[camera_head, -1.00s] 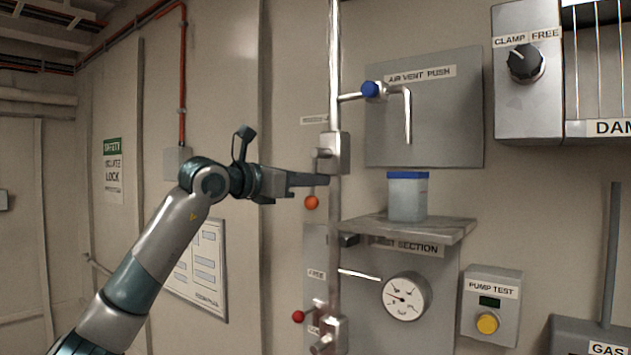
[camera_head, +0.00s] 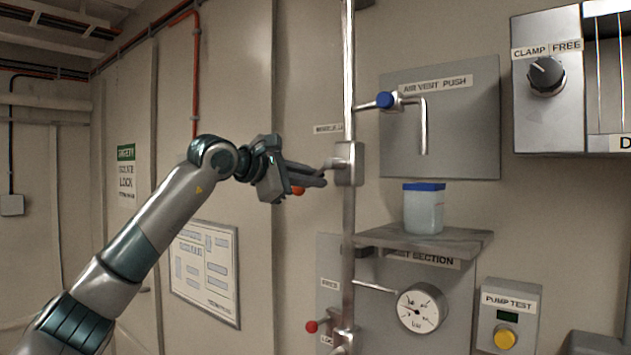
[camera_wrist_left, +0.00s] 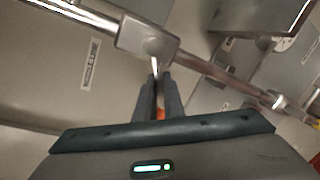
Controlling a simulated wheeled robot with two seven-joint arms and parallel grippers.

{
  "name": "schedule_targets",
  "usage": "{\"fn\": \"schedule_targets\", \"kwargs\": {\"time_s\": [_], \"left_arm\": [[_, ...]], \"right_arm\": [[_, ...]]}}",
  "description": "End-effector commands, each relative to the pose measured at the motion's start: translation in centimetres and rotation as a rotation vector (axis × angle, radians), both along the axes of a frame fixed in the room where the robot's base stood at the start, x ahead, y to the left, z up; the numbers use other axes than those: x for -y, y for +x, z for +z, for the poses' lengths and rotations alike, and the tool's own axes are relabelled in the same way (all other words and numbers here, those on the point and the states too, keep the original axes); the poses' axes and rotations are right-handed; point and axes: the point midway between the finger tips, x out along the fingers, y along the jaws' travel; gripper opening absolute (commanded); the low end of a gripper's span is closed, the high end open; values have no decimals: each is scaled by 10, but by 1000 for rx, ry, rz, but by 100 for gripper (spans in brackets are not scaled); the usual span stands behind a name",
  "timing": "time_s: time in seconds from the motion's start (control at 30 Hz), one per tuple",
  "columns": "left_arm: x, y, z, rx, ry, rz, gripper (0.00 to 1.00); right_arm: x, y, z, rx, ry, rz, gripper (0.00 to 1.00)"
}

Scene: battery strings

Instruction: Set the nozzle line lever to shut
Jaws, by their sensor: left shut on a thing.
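The nozzle line lever (camera_head: 333,163) is a thin metal rod on a grey valve block (camera_head: 348,165) on the vertical pipe. It points left and somewhat down from the block. Its orange knob (camera_head: 298,190) shows partly behind my fingers. My left gripper (camera_head: 321,178) is shut on the lever, just left of the block. In the left wrist view, the rod (camera_wrist_left: 156,66) runs from the valve block (camera_wrist_left: 149,38) between my dark fingertips (camera_wrist_left: 159,78). The orange knob (camera_wrist_left: 160,113) shows between the fingers. My right gripper is not in view.
A red-knobbed lever (camera_head: 312,327) and a gauge (camera_head: 420,307) are lower down.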

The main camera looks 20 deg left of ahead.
Motion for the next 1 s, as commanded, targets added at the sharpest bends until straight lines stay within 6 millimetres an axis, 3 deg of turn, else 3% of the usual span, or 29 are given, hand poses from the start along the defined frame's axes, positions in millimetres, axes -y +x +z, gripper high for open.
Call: {"fn": "schedule_targets", "kwargs": {"time_s": [0.5, 1.0], "left_arm": [[-1, 0, 26, 155, 416, 1, 0], [0, 0, 32, 202, 546, 1, 0]], "right_arm": [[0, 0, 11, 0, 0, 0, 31], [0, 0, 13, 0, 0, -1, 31]]}}
